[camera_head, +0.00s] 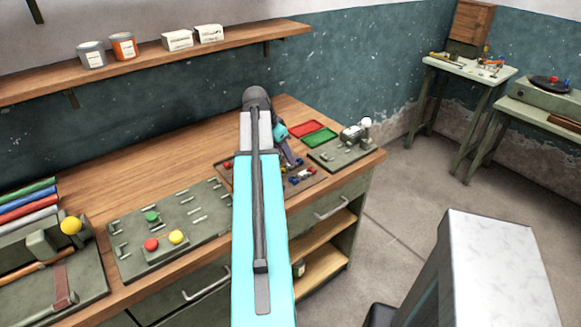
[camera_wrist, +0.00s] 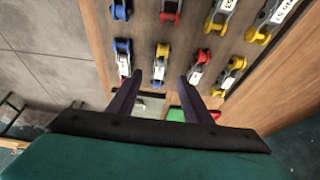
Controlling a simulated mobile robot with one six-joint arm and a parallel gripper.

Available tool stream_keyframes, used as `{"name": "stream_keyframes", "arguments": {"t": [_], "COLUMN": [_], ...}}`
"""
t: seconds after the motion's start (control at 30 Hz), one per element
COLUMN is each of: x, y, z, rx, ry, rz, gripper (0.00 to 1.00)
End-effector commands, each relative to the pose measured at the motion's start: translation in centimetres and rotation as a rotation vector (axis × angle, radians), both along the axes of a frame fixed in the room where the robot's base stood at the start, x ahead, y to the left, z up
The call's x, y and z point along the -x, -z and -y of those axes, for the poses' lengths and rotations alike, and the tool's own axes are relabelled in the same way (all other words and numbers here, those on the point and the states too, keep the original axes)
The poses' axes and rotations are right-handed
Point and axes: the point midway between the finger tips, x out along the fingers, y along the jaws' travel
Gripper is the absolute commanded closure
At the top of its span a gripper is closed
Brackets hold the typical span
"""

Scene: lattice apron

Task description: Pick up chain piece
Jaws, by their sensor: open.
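Several chain pieces lie in rows on a brown board (camera_head: 318,187) on the workbench. In the wrist view I see a blue piece (camera_wrist: 122,55), a yellow piece (camera_wrist: 162,62), a red piece (camera_wrist: 200,65) and a yellow piece (camera_wrist: 230,75) in the nearer row. Blue, red, grey and yellow ones lie in the farther row. Some carry white labels. My gripper (camera_wrist: 160,82) is open and empty, its fingers below the nearer row in the picture, with the yellow piece ahead between them. In the head view my arm hides part of the board.
A red tray (camera_head: 305,128) and a green tray (camera_head: 320,138) lie behind the board. A grey-green fixture (camera_head: 345,154) stands to its right near the bench edge. A grey-green panel (camera_head: 140,250) with coloured knobs lies left. Bare bench (camera_head: 170,165) shows behind the panel.

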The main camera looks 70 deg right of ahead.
Motion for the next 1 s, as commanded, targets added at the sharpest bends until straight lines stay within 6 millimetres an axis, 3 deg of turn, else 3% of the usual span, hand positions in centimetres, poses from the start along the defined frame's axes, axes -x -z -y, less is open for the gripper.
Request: {"name": "stream_keyframes", "arguments": {"t": [0.27, 0.8, 1.0], "x": [0.2, 1.1, 1.2], "y": [0.4, 4.3, 4.8], "z": [0.2, 1.4, 1.6], "rx": [-0.002, -0.001, 0.000], "ry": [0.002, 0.003, 0.002], "rz": [-0.001, 0.000, 0.000], "gripper": [0.55, 0.55, 0.55]}}
